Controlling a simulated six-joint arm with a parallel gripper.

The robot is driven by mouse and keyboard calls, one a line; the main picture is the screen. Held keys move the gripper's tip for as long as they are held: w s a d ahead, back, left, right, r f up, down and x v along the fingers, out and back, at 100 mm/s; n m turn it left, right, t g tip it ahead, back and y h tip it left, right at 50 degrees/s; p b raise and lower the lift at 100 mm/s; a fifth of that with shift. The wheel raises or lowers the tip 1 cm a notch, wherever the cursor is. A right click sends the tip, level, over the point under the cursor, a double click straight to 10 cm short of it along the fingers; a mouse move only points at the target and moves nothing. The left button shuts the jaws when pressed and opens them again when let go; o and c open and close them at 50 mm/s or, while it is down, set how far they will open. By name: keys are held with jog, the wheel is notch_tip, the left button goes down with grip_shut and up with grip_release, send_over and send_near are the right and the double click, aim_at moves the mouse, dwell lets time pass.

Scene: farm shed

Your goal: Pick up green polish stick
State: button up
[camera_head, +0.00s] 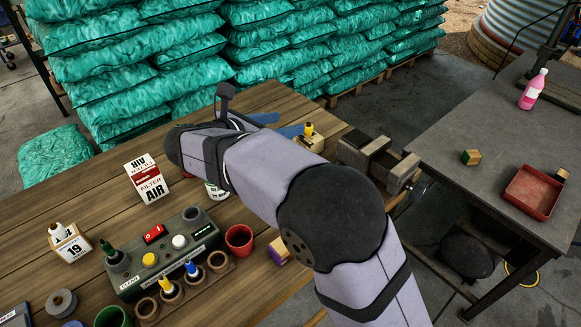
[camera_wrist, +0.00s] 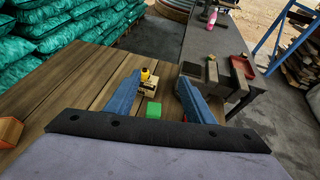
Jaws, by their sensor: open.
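A dark green stick with a pointed tip (camera_head: 109,253) stands upright in a grey cup at the left end of the grey-green device on the wooden bench. My gripper (camera_head: 286,124) is far to the right of it, over the bench's far right part. Its blue fingers are apart with nothing held, also in the wrist view (camera_wrist: 160,76). A small bright green block (camera_wrist: 153,110) shows between the fingers in the wrist view; I cannot tell whether it is the polish stick. My arm hides that spot in the head view.
A wooden block with a yellow-topped piece (camera_wrist: 146,77) stands beyond the fingers. A vise (camera_head: 375,160) sits at the bench's right edge. The rack (camera_head: 186,290) holds yellow and blue sticks; a red cup (camera_head: 239,240) stands beside it. A filter box (camera_head: 146,180) stands left of my arm.

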notch_tip(320, 180, down, 10)
jog(key=shift+f, duration=0.25)
jog(key=shift+p+x, duration=0.7)
jog(key=shift+x, duration=0.95)
jog(key=shift+p+x, duration=0.65)
jog(key=shift+x, duration=1.35)
jog(key=shift+r, duration=0.1)
jog(key=c, duration=1.2)
